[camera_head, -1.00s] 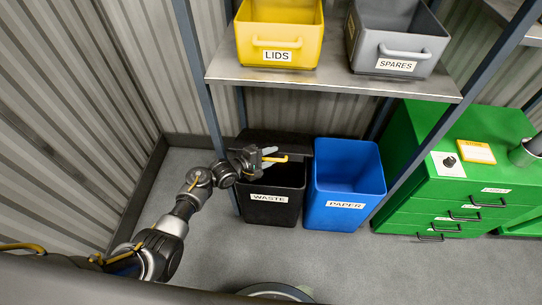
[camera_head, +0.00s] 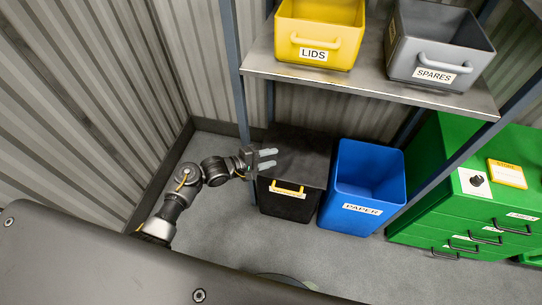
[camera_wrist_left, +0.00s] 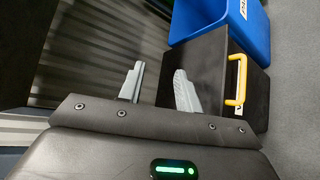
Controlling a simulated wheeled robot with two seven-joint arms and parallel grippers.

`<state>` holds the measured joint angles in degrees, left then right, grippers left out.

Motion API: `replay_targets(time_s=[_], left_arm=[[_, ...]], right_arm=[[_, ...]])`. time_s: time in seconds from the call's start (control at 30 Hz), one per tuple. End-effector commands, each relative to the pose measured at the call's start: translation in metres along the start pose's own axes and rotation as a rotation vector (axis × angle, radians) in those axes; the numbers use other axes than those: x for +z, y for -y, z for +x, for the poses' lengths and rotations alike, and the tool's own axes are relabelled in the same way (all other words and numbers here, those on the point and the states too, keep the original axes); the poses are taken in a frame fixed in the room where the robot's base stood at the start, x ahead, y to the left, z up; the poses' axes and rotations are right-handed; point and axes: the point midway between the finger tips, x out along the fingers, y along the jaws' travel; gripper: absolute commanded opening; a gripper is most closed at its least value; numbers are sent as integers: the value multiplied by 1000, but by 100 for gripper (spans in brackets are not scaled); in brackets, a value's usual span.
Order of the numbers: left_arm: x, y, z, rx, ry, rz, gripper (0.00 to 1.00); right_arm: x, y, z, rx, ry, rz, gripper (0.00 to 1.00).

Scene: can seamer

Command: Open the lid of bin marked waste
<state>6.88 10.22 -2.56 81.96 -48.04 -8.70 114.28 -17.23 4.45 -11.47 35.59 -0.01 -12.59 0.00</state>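The black waste bin (camera_head: 284,205) stands on the floor under the shelf. Its black lid (camera_head: 297,155) lies down over the top, so the inside is hidden. The lid's yellow handle (camera_head: 288,189) is at the front edge, over the white label, which is mostly hidden. My left gripper (camera_head: 276,159) is at the left side of the lid, behind the handle and apart from it. Its two grey fingers are spread and empty. In the left wrist view, the fingers (camera_wrist_left: 158,68) are left of the lid's handle (camera_wrist_left: 237,80). My right gripper is not in view.
A blue paper bin (camera_head: 364,185) stands open just right of the waste bin. A shelf (camera_head: 370,84) with a yellow lids bin (camera_head: 318,35) and grey spares bin (camera_head: 437,47) hangs above. A shelf post (camera_head: 240,100) is close to my left gripper. Green drawers (camera_head: 450,200) stand right.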

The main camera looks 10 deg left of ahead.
Motion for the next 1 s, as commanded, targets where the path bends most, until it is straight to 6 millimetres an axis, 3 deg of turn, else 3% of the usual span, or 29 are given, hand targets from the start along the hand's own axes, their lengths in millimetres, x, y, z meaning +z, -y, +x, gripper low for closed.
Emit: replay_targets(time_s=[0.33, 0.47, 0.57, 0.67, 0.8, 1.0], left_arm=[[0, 0, 0, 0, 0, 34, 34], [-6, 0, 0, 0, -21, 217, 34], [-29, 15, 1, -35, -92, 439, 34], [-57, 58, -1, -140, -172, 672, 34], [-81, 165, -23, -400, -209, 953, 34], [-70, 315, -86, -763, -94, 1188, 34]], right_arm=[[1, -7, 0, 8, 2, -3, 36], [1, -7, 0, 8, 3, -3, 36], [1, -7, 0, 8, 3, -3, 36], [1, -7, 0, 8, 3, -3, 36], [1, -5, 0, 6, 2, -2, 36], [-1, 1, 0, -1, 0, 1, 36]])
